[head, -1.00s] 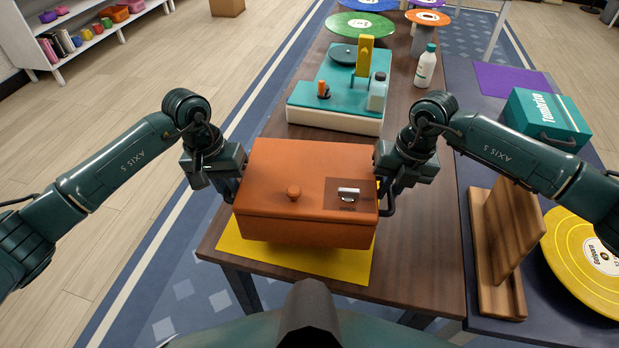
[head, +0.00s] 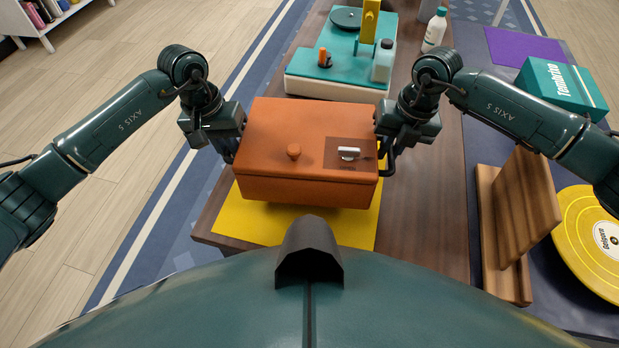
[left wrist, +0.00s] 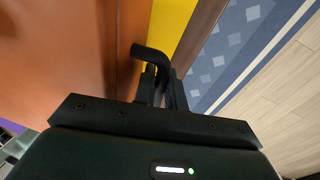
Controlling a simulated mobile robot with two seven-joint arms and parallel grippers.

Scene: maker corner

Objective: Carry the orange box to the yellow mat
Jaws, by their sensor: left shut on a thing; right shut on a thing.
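The orange box (head: 300,185) has a round knob and a metal latch plate on top. In the head view it overlaps the yellow mat (head: 245,219), whose left and near parts show on the dark wooden table. I cannot tell whether the box touches the mat. My left gripper (head: 232,155) is at the box's left side. The left wrist view shows its fingers (left wrist: 162,82) shut on a dark handle (left wrist: 150,53) beside the orange wall. My right gripper (head: 385,160) is shut on the dark handle at the box's right side; its fingertips are partly hidden.
A teal-topped machine (head: 335,75) stands on the table behind the box, with a white bottle (head: 434,30) beyond it. On the right table are a wooden stand (head: 508,215), a yellow disc (head: 585,240), a teal case (head: 563,88) and a purple mat (head: 525,47).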

